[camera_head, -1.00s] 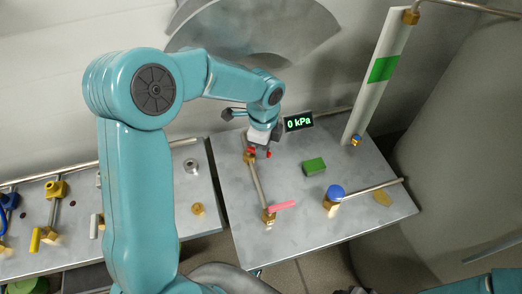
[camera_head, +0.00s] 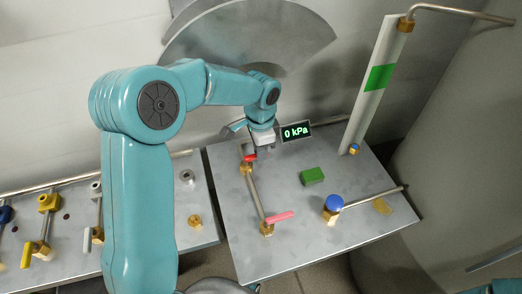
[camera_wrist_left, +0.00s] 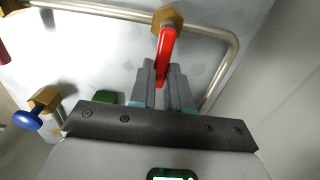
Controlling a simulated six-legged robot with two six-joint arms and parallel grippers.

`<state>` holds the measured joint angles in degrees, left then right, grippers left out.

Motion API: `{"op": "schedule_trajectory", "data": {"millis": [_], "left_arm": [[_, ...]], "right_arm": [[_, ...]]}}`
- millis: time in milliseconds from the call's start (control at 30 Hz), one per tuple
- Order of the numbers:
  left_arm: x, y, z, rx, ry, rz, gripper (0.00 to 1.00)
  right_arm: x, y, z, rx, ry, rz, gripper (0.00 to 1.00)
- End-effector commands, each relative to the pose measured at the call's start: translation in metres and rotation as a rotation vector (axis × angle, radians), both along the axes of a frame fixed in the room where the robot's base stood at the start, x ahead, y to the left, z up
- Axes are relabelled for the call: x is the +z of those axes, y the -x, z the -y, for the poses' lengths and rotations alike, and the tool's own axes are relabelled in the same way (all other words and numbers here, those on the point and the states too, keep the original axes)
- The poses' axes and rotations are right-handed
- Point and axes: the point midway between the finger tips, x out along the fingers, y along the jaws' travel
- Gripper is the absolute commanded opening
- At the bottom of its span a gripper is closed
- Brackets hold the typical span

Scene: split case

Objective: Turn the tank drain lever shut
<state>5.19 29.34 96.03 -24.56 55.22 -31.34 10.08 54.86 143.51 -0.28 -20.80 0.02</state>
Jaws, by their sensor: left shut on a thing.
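A red lever (camera_head: 249,158) sits on a brass valve at the back left of the right-hand metal panel. My left gripper (camera_head: 262,143) reaches down over it from behind. In the left wrist view the red lever (camera_wrist_left: 166,53) runs from its brass fitting into the gap between the fingers of my left gripper (camera_wrist_left: 164,82), which are shut on it. A second, pinkish-red lever (camera_head: 279,217) sits on a brass valve at the front of the same pipe. No label shows which is the tank drain. My right gripper is out of view.
A display (camera_head: 296,132) reading 0 kPa stands behind the panel (camera_head: 300,245). A green block (camera_head: 312,176), a blue knob (camera_head: 333,203) and an upright tube with a green band (camera_head: 379,78) stand to the right. A left panel carries several valves.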

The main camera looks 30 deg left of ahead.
Motion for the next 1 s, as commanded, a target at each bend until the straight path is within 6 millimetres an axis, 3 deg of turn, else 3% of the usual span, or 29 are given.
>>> {"op": "schedule_trajectory", "data": {"millis": [467,500,567,1000], "left_arm": [[-0.0021,0.0016,-0.0012,0.017,-0.001,-0.009,0.0],[-0.0021,0.0017,-0.0013,0.017,-0.001,-0.009,0.23],[-0.002,0.0014,-0.0012,0.017,-0.001,-0.007,0.43],[-0.0004,0.0006,-0.0001,0.004,0.0,-0.003,0.43]], "right_arm": [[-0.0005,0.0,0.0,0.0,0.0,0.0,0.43],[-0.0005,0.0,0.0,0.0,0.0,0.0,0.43],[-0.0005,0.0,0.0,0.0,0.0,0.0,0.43],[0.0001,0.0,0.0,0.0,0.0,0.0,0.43]]}}
